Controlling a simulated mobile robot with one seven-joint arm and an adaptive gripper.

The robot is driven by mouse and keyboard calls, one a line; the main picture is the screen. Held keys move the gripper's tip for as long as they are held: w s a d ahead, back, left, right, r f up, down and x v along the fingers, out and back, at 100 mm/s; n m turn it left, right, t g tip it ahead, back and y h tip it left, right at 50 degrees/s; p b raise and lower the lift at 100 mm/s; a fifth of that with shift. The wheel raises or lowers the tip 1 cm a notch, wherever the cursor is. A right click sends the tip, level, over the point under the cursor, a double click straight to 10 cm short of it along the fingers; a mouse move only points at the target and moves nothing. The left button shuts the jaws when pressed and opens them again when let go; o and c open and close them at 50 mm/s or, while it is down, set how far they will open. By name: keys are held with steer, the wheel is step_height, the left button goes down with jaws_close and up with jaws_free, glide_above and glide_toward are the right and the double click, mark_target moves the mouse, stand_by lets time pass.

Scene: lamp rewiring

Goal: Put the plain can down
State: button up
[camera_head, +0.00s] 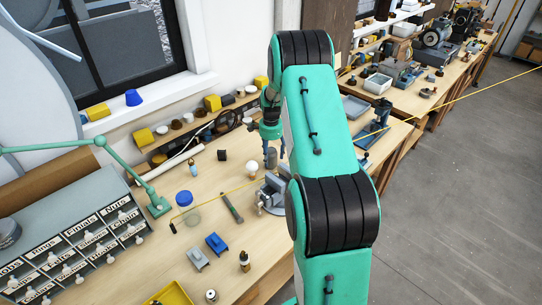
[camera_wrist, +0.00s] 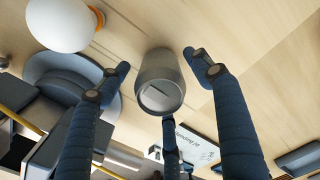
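The plain can (camera_head: 271,157) is a small grey cylinder on the wooden bench (camera_head: 225,235), left of my arm. It also shows in the middle of the wrist view (camera_wrist: 158,85), with its end facing the camera. It appears to stand upright on the bench top. My gripper (camera_head: 272,143) is just above and around the can. In the wrist view my gripper's (camera_wrist: 158,68) dark blue fingers are spread, with one on each side of the can and a third below it. Gaps show between the two side fingers and the can, so the gripper looks open.
A white bulb (camera_head: 252,168) and a grey vise (camera_head: 271,194) stand close by the can. A yellow cord (camera_head: 445,104) crosses the bench. A labelled drawer unit (camera_head: 75,245) fills the left.

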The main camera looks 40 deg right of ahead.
steer(key=shift+r, duration=0.1)
step_height(320, 180, up, 12)
steer(key=shift+p, duration=0.3)
stand_by(0.6)
steer(key=shift+r, duration=0.1)
stand_by(0.4)
steer(key=shift+a+r, duration=0.2)
steer(key=s+a+r+n+t+h, duration=0.1)
steer(key=s+a+r+n, duration=0.35)
steer(key=a+r, duration=0.75)
steer(key=s+a+r+n+t, duration=0.2)
steer(key=s+a+r+n, duration=0.25)
steer(key=a+r, duration=0.8)
steer(key=s+a+n+t+y, duration=0.1)
steer(key=s+a+n, duration=0.9)
steer(key=s+a, duration=1.1)
steer(key=shift+s+n+t, duration=0.4)
steer(key=shift+s+t, duration=0.4)
steer(key=shift+s, duration=0.3)
